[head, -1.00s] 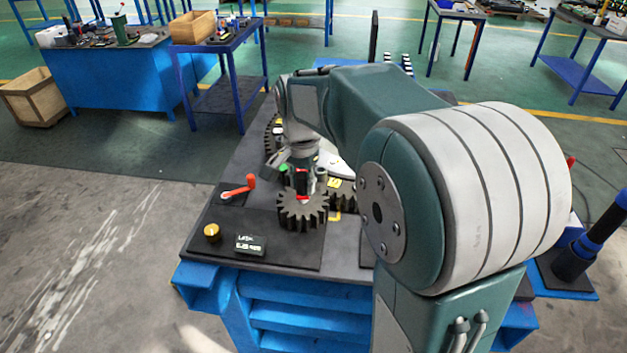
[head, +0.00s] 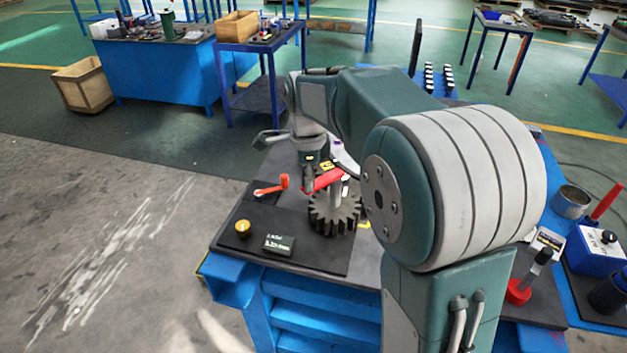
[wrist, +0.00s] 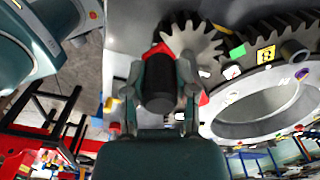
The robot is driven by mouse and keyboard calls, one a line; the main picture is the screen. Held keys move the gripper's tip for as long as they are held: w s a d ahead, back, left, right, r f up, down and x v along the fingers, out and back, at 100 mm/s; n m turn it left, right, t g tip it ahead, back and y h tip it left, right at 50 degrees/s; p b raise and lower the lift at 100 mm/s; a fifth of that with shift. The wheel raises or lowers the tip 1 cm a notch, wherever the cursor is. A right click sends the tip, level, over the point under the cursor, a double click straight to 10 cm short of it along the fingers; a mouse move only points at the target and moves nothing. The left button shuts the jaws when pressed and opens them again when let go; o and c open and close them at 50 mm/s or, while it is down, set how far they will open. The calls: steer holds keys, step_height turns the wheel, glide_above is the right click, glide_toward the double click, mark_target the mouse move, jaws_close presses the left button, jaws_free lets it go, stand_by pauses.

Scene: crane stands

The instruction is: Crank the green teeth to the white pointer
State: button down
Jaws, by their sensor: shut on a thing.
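My gripper (head: 308,187) is shut on the dark crank handle (wrist: 160,84), with a finger on each side of it in the wrist view. The red crank arm (head: 325,179) runs from the handle to the dark small gear (head: 335,213), which also shows at the top of the wrist view (wrist: 190,42). The large ring gear (wrist: 219,128) lies right of the handle in the wrist view. A green mark (wrist: 237,52) sits near its teeth, with a yellow tag close by. In the head view my arm hides most of the large gear. I cannot make out the white pointer clearly.
An orange-handled lever (head: 271,188), a yellow knob (head: 243,228) and a small display (head: 279,244) sit on the bench left of and in front of the small gear. A red-based post (head: 520,290) and a blue box (head: 597,248) stand at the right.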

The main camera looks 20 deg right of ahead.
steer(key=shift+w+a+m, duration=0.1)
steer(key=shift+w+m, duration=0.2)
stand_by(0.4)
steer(key=shift+c, duration=2)
jaws_free()
steer(key=shift+w, duration=0.1)
step_height(320, 180, up, 12)
steer(key=shift+a+f, duration=0.1)
